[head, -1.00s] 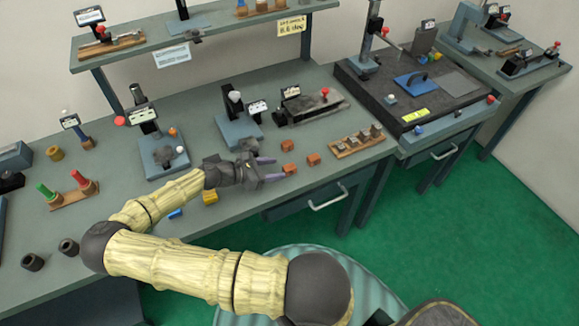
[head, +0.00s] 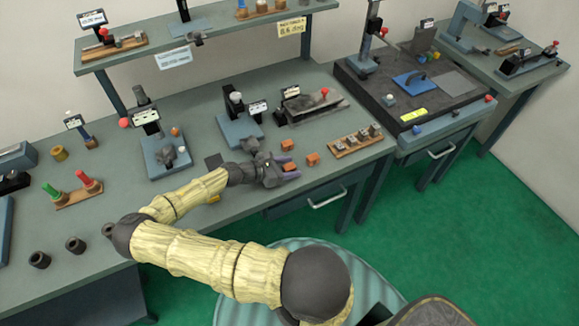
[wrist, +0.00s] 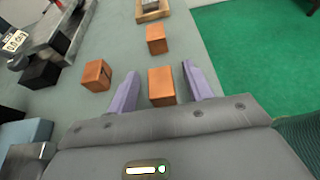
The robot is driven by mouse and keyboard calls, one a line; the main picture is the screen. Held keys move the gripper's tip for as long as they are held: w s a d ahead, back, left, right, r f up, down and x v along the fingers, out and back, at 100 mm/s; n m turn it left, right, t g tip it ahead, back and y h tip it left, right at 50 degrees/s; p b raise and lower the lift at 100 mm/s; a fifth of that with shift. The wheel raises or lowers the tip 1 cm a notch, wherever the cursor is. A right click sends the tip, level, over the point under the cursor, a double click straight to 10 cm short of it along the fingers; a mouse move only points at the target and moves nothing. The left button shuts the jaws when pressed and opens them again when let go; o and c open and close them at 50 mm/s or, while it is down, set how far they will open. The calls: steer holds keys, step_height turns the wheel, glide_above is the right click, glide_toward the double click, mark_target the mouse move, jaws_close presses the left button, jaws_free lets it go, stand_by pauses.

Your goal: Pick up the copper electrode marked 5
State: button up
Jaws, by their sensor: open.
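Three copper-orange blocks stand close together near the bench's front edge. One block (head: 290,167) (wrist: 161,86) sits between the spread purple fingers of my gripper (head: 282,168) (wrist: 159,73), with a visible gap on both sides in the wrist view. A second block (head: 287,145) (wrist: 97,75) stands just outside the left finger. A third block (head: 312,159) (wrist: 156,39) stands beyond the fingertips. My gripper is open and holds nothing. No number is readable on any block, so I cannot tell which is marked 5.
A wooden rack (head: 357,142) with several grey pieces lies to the right. A grey fixture with a red knob (head: 313,104) and a blue-based fixture (head: 238,128) stand behind. A smaller orange block (head: 175,132) is farther left. The bench's front edge is close by.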

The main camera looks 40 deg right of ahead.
mark_target(288, 166)
stand_by(0.4)
jaws_close()
steer(key=shift+r, duration=0.15)
step_height(288, 166, up, 10)
steer(key=shift+f+b, duration=0.15)
steer(key=shift+b, duration=0.95)
